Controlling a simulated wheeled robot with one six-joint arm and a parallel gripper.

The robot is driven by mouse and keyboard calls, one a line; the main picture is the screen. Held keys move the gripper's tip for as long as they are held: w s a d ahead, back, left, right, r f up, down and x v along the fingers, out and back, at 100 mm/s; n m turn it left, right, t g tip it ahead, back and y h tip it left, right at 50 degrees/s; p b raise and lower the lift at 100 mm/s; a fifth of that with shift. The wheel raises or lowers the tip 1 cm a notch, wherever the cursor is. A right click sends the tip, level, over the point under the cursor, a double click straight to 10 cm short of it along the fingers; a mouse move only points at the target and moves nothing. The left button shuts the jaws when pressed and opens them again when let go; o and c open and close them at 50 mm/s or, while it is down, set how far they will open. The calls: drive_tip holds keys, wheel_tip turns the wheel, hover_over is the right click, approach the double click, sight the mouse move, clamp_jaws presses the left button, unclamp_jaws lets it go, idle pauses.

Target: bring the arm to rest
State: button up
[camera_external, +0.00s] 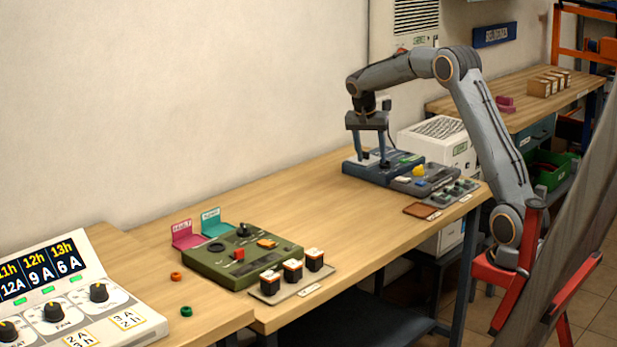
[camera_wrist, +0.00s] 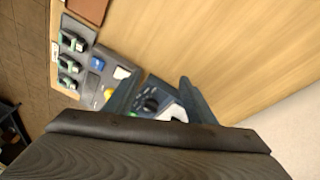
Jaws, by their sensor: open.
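My arm (camera_external: 490,130) rises from its red mount at the right and bends over the far end of the wooden bench. My gripper (camera_external: 370,155) points down, with its fingers apart and nothing seen between them. It is over the dark blue panel (camera_external: 365,172) at the bench's far end. In the wrist view my gripper (camera_wrist: 155,95) shows both fingers spread, with a black knob (camera_wrist: 151,105) on the panel seen between them. I cannot tell whether the fingertips touch the panel.
A grey panel with a yellow button (camera_external: 419,170) adjoins the blue one. A control console (camera_external: 70,300) is at near left. The bench between the panels (camera_external: 320,210) is clear.

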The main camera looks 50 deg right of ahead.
drive_tip(key=s+a+f+n+y+p, duration=0.1)
drive_tip(key=s+a+f+n, duration=0.1)
drive_tip(key=s+a+n, duration=0.2)
drive_tip(key=s+a+f+n+y+p, duration=0.1)
drive_tip(key=s+a+n, duration=0.3)
drive_tip(key=s+a, duration=0.7)
drive_tip(key=s+a+f+n+y+p, duration=0.1)
drive_tip(key=s+a+f+n, duration=0.3)
drive_tip(key=s, duration=1.6)
drive_tip(key=a+n+p, duration=0.1)
drive_tip(key=a, duration=0.3)
drive_tip(key=shift+s+a, duration=0.2)
